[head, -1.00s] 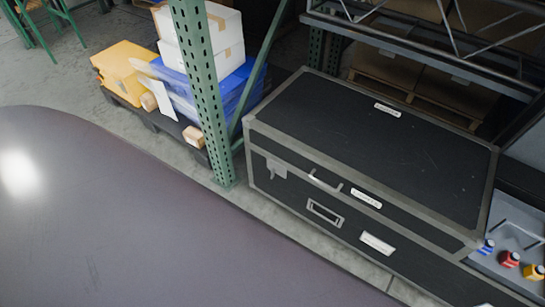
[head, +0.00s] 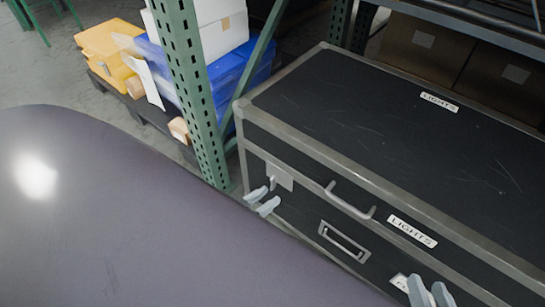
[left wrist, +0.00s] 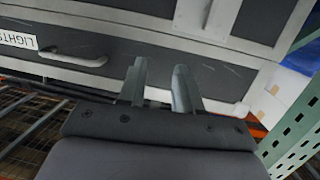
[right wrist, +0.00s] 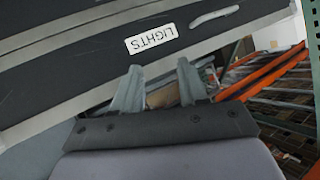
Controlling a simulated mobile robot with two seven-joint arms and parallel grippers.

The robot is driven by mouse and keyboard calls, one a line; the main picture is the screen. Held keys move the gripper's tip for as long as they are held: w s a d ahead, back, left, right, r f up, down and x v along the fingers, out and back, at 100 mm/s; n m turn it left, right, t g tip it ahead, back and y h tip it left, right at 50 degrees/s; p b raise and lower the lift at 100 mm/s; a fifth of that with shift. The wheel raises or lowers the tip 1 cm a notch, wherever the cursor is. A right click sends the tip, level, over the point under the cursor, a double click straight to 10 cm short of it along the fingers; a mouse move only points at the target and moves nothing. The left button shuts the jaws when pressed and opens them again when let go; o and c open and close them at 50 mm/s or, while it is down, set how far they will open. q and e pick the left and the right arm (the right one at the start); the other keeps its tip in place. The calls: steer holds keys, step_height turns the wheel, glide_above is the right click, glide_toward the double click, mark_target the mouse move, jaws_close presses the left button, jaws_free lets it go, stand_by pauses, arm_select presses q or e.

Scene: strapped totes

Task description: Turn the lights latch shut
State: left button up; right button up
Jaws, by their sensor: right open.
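The black lights case (head: 385,115) with grey metal edges stands on the floor, its lid down. The grey lights latch (head: 279,177) is on the front face near the left corner. It also shows at the top of the left wrist view (left wrist: 206,18), partly cut off by the frame. My left gripper (head: 262,200) is just in front of and below the latch, fingers apart, with nothing seen between them. My right gripper (head: 430,296) is open and empty in front of the case's lower right, near a LIGHTS label (right wrist: 151,39) in the right wrist view.
A carry handle (head: 350,203) and a recessed handle (head: 343,242) are between my grippers on the case front. A green rack post (head: 194,95) stands left of the case, with a blue tote (head: 232,82) behind it. Cardboard boxes (head: 425,48) sit behind.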

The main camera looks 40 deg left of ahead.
arm_select(q)
steer(key=t+y+b, duration=0.1)
steer(key=t+b, duration=0.1)
steer(key=b, duration=0.5)
glide_toward(272, 189)
steer(key=w+d+r, duration=0.1)
steer(key=w+r, duration=0.2)
steer(key=shift+n+y, duration=0.3)
steer(key=shift+n, duration=0.2)
steer(key=shift+w+a+f+b, duration=0.15)
steer(key=shift+w+b, duration=0.7)
steer(key=shift+w, duration=1.05)
steer(key=shift+w+a+f+b, duration=0.15)
steer(key=shift+w+b, duration=0.7)
steer(key=shift+w, duration=1.05)
arm_select(e)
steer(key=shift+n+t+y, duration=0.6)
steer(key=shift+t, duration=0.2)
steer(key=shift+s+a+f, duration=0.1)
steer(key=shift+a+f, duration=0.1)
steer(key=shift+f, duration=0.6)
steer(key=shift+a+f, duration=0.2)
steer(key=shift+f, duration=0.65)
steer(key=shift+s+a+f, duration=0.1)
steer(key=shift+a+f, duration=0.1)
steer(key=shift+f, duration=0.6)
arm_select(q)
steer(key=shift+d, duration=0.1)
jaws_close()
